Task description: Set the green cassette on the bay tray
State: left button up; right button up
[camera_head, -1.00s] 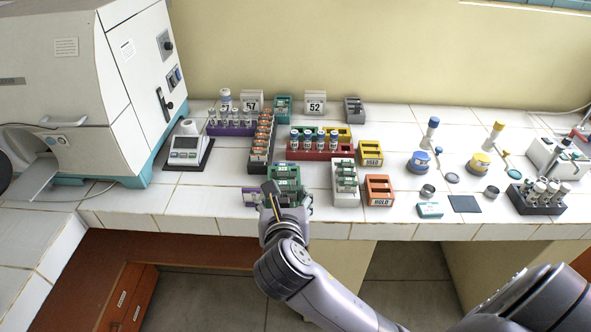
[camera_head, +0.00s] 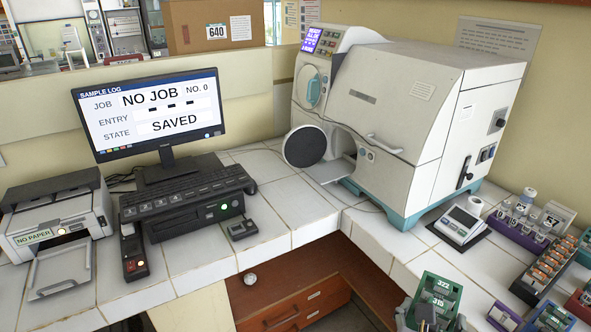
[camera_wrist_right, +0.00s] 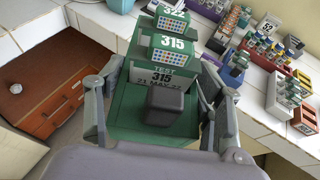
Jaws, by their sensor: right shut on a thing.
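The green cassette (camera_head: 437,298), labelled 315, is at the bottom right of the head view, raised in front of the counter edge. In the right wrist view the cassette (camera_wrist_right: 122,98) sits between both fingers of my right gripper (camera_wrist_right: 155,88), which is shut on it. The bay tray (camera_head: 326,172) is a flat light plate sticking out at the front of the white incubator, beside its open round dark door (camera_head: 305,147). The tray looks bare. The cassette is apart from it, lower and to the right. My left gripper is not in view.
The white incubator (camera_head: 415,100) stands on the tiled counter. A scale (camera_head: 460,225) and a purple vial rack (camera_head: 520,232) are to its right. A monitor, keyboard and printer (camera_head: 55,232) are left. Counter before the tray is clear.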

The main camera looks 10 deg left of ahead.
aim_at(334, 169)
jog(key=i+j+u, duration=0.25)
jog(key=i, duration=0.2)
jog(key=i+j+u, duration=0.2)
jog(key=i, duration=0.25)
jog(key=i+j, duration=0.2)
jog(key=i, duration=0.3)
